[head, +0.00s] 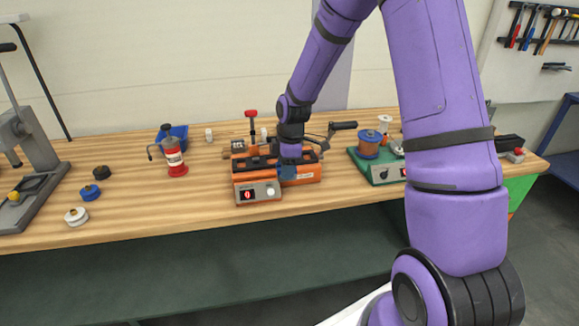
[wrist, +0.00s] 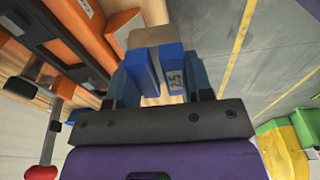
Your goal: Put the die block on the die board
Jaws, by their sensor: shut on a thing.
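My gripper (head: 288,170) is at the front of the orange machine (head: 257,174) on the bench. A label reading 2.5 shows on the right-hand blue face; I cannot tell whether that face belongs to the block or a finger. The block's underside is hidden, and I cannot tell whether it touches anything. I cannot pick out the die board for certain; the orange machine has dark recessed parts on top.
A red-knobbed lever (head: 251,116) rises behind the orange machine. Bare bench lies between the can and the machine.

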